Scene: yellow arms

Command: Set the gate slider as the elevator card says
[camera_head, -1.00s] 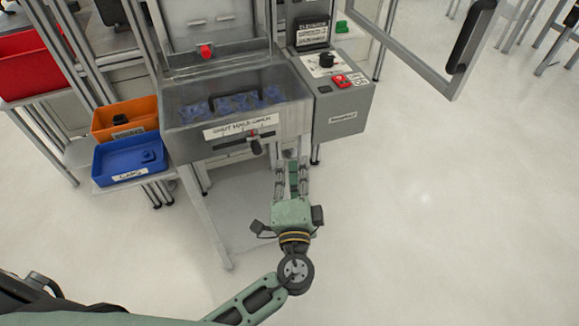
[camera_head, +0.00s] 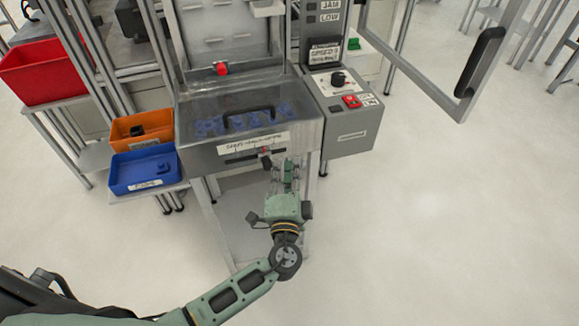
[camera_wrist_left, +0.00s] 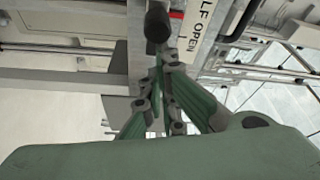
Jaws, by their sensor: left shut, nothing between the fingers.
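The gate slider's dark knob (camera_head: 266,162) sticks out of a slot under a white label strip (camera_head: 253,142) on the front of the grey hopper. A small red mark sits just above the knob. In the left wrist view the knob (camera_wrist_left: 157,24) is at the top centre, beside a label strip reading "LF OPEN". My left gripper (camera_head: 287,166) is shut and empty, just right of and below the knob; whether it touches is unclear. The elevator card (camera_head: 325,51) stands on the control box, its text too small to read. My right gripper is out of view.
The control box (camera_head: 350,125) with a black dial and a red switch is right of the hopper. An orange bin (camera_head: 130,144) and a blue bin (camera_head: 125,184) are at the left. A framed door (camera_head: 430,85) stands open at right. The floor there is clear.

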